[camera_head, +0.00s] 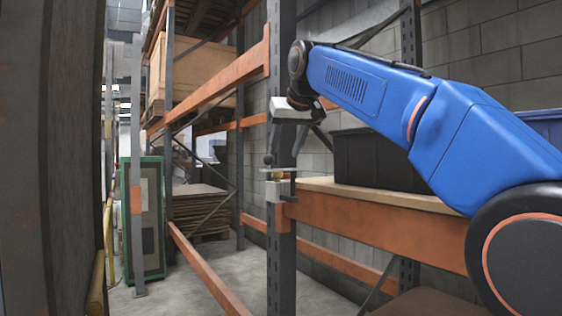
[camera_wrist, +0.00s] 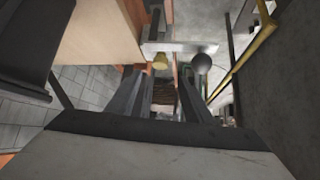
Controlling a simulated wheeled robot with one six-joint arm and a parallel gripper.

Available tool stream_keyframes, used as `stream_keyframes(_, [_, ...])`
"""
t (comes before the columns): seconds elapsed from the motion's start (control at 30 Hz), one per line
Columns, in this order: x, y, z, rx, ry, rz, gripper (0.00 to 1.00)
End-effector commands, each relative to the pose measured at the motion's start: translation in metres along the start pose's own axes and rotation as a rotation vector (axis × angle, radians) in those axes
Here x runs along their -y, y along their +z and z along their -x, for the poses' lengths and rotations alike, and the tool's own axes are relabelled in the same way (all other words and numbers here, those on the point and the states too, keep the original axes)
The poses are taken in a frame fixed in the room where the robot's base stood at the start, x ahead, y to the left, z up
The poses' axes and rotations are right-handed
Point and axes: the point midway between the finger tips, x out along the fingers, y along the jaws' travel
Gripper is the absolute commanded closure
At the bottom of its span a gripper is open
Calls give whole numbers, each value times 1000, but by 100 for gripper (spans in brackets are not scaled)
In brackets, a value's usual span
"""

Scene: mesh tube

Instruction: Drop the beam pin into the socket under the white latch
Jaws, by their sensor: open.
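My gripper (camera_head: 309,138) hangs in front of the rack upright, above the beam end. In the wrist view its two dark fingers (camera_wrist: 163,85) are apart with nothing between their tips. A pale flat plate (camera_wrist: 185,47), apparently the white latch, lies beyond the fingertips; it also shows below my gripper in the head view (camera_head: 282,170). A grey ball knob (camera_wrist: 202,63) is at its right part, dark in the head view (camera_head: 268,159). A small yellow piece (camera_wrist: 161,61) shows at the plate's near edge; I cannot tell whether it is the beam pin. The socket is not clearly visible.
An orange beam (camera_head: 380,226) carries a wooden shelf (camera_head: 325,184) with a black bin (camera_head: 372,160). The grey upright (camera_head: 281,255) stands close to my gripper. A dark post (camera_head: 45,160) fills the left. Stacked boards (camera_head: 200,208) lie farther back.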

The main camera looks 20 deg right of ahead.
Motion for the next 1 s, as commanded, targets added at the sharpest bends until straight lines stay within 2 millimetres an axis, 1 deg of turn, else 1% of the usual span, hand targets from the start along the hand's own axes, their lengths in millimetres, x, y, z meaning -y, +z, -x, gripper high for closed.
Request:
stream_keyframes(0.03, [0,0,12,-3,0,0,53])
stream_keyframes(0.2, [0,0,45,-3,0,0,53])
stream_keyframes(0.3, [0,0,62,-2,0,0,53])
stream_keyframes(0.43, [0,0,78,-2,0,0,53])
stream_keyframes(0.63, [0,0,90,0,0,0,53])
stream_keyframes(1.0, [0,0,92,0,0,0,53])
